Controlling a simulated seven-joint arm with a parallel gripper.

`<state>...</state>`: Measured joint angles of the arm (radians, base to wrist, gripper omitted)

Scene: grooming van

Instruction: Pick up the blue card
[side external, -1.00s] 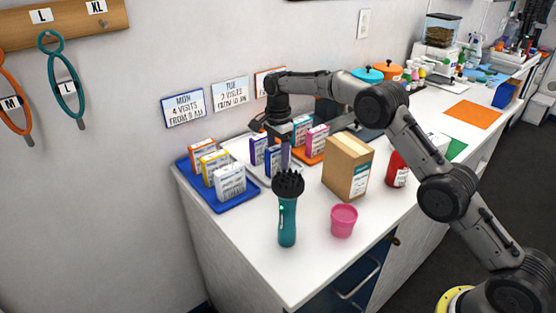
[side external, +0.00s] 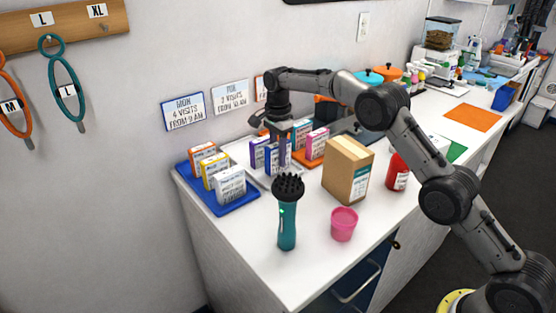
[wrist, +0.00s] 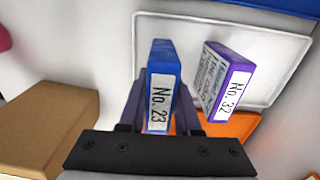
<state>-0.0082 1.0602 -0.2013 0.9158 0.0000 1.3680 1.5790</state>
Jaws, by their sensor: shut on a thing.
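The blue card (wrist: 162,88), a box-like piece with a white label reading "No. 23", stands upright between the two fingers of my gripper (wrist: 158,105) in the wrist view. My gripper is shut on it. In the side view my gripper (side external: 282,152) points down, with the blue card (side external: 271,160) partly hidden behind a finger. The card is over or on the white tray (wrist: 290,45); I cannot tell whether its base touches. A purple card (wrist: 226,80) labelled "No. 32" stands beside it on the tray, apart from my fingers.
A blue tray (side external: 236,208) with orange, yellow and white boxes is at left in the side view. An orange tray (side external: 308,160) holds more boxes. A cardboard box (side external: 346,172), teal brush (side external: 287,222), pink cup (side external: 343,224) and red bottle (side external: 397,174) stand nearer the front.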

